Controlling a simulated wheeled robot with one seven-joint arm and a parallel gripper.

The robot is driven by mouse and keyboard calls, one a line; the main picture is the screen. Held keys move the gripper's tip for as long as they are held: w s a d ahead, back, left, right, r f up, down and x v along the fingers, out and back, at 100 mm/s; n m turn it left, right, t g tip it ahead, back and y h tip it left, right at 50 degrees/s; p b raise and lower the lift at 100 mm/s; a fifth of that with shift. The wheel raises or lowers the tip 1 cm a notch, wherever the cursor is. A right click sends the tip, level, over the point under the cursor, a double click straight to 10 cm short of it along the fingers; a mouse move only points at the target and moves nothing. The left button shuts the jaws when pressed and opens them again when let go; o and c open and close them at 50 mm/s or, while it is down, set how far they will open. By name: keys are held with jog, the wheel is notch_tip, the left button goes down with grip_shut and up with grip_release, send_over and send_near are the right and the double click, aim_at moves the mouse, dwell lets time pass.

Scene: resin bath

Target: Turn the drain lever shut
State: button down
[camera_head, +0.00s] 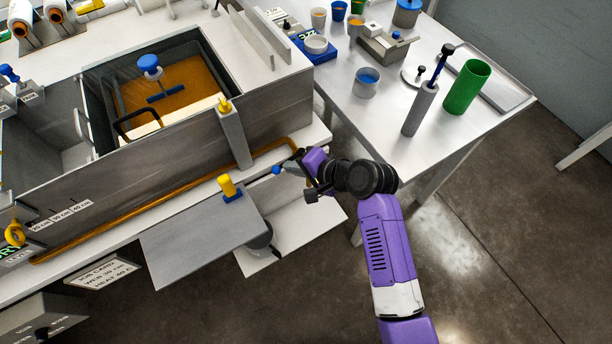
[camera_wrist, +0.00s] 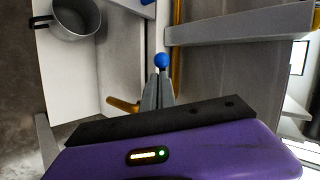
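The drain lever shows as a blue ball knob (camera_head: 276,170) at the bath's front right, by the end of a yellow pipe. My gripper (camera_head: 289,168) is right beside it. In the wrist view the knob (camera_wrist: 161,60) sits at the tips of my two grey fingers (camera_wrist: 158,82), which are close together. The fingers hide the lever's stem, and I cannot tell whether any of it is between them. A short orange-yellow stub (camera_wrist: 122,104) sticks out to the left of the fingers.
A grey pot (camera_wrist: 76,18) stands on a white shelf (camera_wrist: 60,90) below the bath. A grey board (camera_head: 190,240) with a yellow-and-blue fitting (camera_head: 228,186) juts out to the left of my gripper. A side table (camera_head: 385,125) holds a grey cylinder (camera_head: 420,110) and a green cylinder (camera_head: 466,88).

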jog(key=shift+w+a, duration=0.1)
jog(key=shift+a, duration=0.4)
dwell(0.5)
